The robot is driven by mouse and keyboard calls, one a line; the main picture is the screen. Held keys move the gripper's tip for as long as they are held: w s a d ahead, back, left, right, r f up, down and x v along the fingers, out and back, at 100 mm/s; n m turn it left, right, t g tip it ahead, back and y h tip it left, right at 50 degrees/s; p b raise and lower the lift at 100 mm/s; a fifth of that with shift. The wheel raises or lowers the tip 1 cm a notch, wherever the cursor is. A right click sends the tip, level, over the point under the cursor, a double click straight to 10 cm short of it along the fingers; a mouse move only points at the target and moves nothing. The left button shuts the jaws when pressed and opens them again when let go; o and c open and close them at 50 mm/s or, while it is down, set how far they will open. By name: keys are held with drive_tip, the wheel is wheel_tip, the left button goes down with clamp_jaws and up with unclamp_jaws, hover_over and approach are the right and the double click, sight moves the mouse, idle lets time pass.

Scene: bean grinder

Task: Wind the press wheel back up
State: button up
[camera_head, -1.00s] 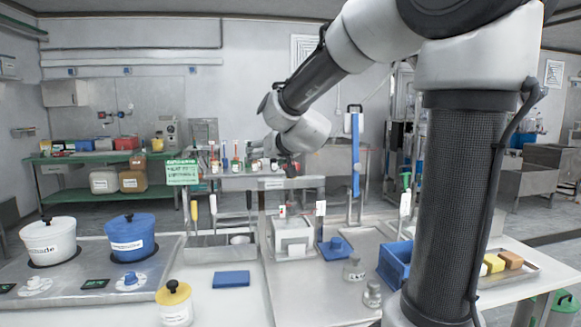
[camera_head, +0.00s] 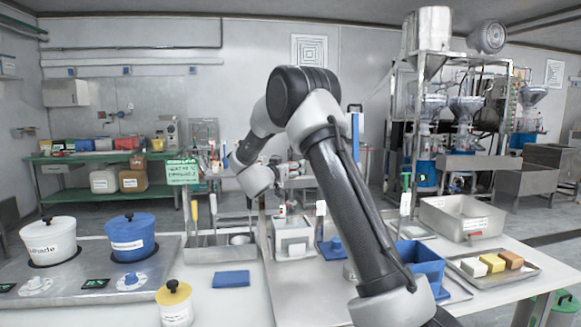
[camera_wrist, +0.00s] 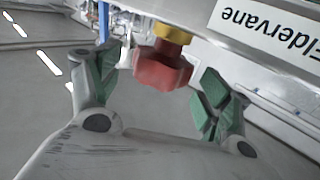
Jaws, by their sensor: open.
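In the wrist view, the press wheel is a red lobed knob (camera_wrist: 162,70) on a yellow collar (camera_wrist: 172,33). It sits against a pale metal bar with the label "Eldervane" (camera_wrist: 268,30). My gripper (camera_wrist: 156,85) is open, with one green-padded finger on each side of the knob and gaps on both sides. I cannot tell how deep the knob lies between the pads.
My arm crosses the middle of the bench. A white box (camera_head: 292,240), a tray with tools (camera_head: 215,254), a blue bin (camera_head: 422,262) and a steel tub (camera_head: 446,217) stand around it. Blue (camera_head: 130,238) and white (camera_head: 48,240) pots sit at left.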

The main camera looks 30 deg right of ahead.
drive_tip(key=shift+x, duration=1)
drive_tip(key=c, duration=1)
drive_tip(key=shift+n+t+y, duration=0.3)
drive_tip(key=shift+t, duration=0.1)
drive_tip(key=n+t+y, duration=0.4)
drive_tip(key=y, duration=0.1)
drive_tip(key=shift+s+d, duration=0.2)
drive_tip(key=n+y, duration=0.1)
drive_tip(key=y, duration=0.1)
drive_tip(key=n+t+y, duration=0.1)
drive_tip(key=n+y, duration=0.1)
drive_tip(key=n+t+y, duration=0.1)
drive_tip(key=y, duration=0.2)
drive_tip(key=shift+d+f+n, duration=0.1)
drive_tip(key=shift+d+n, duration=0.15)
drive_tip(key=shift+n, duration=0.15)
drive_tip(key=n+y, duration=0.3)
drive_tip(key=y, duration=0.1)
drive_tip(key=n+g+y, duration=0.1)
drive_tip(key=n+y, duration=0.2)
drive_tip(key=y, duration=0.2)
drive_tip(key=shift+w+d+g, duration=0.1)
drive_tip(key=shift+d+g, duration=0.05)
drive_tip(key=shift+g, duration=0.15)
drive_tip(key=shift+n+g+y, duration=1.3)
drive_tip(key=shift+n+y, duration=0.3)
drive_tip(key=shift+y, duration=0.6)
